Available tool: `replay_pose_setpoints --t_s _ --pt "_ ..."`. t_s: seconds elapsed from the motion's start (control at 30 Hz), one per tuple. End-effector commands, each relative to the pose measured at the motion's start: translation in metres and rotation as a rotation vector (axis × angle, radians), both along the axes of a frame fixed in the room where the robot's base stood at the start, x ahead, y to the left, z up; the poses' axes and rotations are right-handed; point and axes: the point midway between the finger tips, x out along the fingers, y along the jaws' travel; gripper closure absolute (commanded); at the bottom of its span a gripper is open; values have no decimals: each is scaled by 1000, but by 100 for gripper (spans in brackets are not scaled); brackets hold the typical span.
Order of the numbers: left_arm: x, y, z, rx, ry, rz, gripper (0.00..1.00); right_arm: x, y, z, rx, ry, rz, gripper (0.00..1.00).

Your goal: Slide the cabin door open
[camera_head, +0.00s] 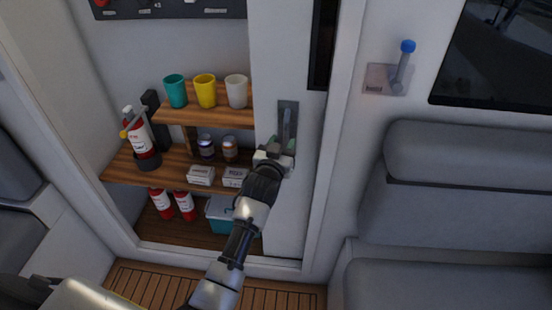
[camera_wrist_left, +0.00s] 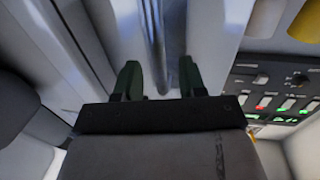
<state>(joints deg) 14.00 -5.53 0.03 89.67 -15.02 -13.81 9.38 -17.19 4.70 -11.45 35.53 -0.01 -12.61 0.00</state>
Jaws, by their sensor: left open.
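The cabin door (camera_head: 285,215) is a pale sliding panel at the right side of a doorway, and the opening to its left shows shelves. A vertical grey handle (camera_head: 287,122) sits on a dark plate on the door. My left gripper (camera_head: 278,150) is at the lower part of this handle. In the left wrist view, my left gripper (camera_wrist_left: 158,80) is open, with its two dark green fingers on either side of the metal handle bar (camera_wrist_left: 154,40). I cannot tell whether either finger touches the bar. My right gripper is not in view.
Wooden shelves (camera_head: 135,168) behind the opening hold cups, cans, boxes and a fire extinguisher (camera_head: 140,137). A teal box (camera_head: 220,213) stands below. A blue-knobbed lever (camera_head: 403,68) is on the right wall above a grey seat (camera_head: 450,208).

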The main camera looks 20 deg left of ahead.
Motion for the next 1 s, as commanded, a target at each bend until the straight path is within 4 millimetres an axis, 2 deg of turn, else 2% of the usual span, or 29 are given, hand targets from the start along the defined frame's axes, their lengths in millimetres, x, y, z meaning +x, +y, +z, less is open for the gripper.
replay_pose_setpoints --t_s 0.03,0.2,0.4,0.57,1.0 --pt "-11 0 -3 1 2 0 59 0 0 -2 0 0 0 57" --pt "-43 -2 -2 2 2 0 59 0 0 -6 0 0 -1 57" --pt "-68 -3 -1 0 2 0 59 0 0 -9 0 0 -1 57" --pt "-74 -3 0 0 1 0 59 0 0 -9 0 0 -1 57" --pt "-74 -4 -2 1 5 -1 59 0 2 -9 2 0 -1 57"
